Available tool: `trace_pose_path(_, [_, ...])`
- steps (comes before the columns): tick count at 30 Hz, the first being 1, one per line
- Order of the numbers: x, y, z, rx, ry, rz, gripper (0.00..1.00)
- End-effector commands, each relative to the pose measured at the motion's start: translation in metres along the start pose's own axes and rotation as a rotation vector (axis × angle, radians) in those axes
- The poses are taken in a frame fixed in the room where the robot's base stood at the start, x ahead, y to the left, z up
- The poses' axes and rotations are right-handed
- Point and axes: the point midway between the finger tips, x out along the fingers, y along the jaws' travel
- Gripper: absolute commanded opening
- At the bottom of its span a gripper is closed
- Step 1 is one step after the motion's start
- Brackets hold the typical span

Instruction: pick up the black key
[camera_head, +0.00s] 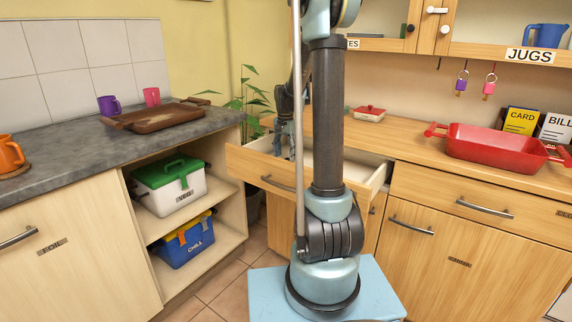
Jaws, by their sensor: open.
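I cannot make out a black key in the head view. The drawer (262,170) under the right counter is pulled open, and my arm hides much of its inside. My gripper (291,150) points down at the open drawer, beyond my arm column. It is open, but its fingertips are small and partly hidden behind a thin pole, and I see nothing held between them.
A red tray (500,150) and a small red-lidded dish (369,114) sit on the right counter. A brown tray (155,117) is on the left counter. A plant (248,98) stands in the corner.

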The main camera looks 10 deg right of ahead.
Motion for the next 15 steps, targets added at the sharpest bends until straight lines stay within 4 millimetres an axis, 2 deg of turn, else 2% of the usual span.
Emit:
trace_pose_path(6, [0.02,0.0,0.0,0.0,0.0,0.0,0.55])
trace_pose_path(14, [0.022,0.0,0.0,0.0,0.0,0.0,0.55])
trace_pose_path(15, [0.022,0.0,0.0,0.0,0.0,0.0,0.5])
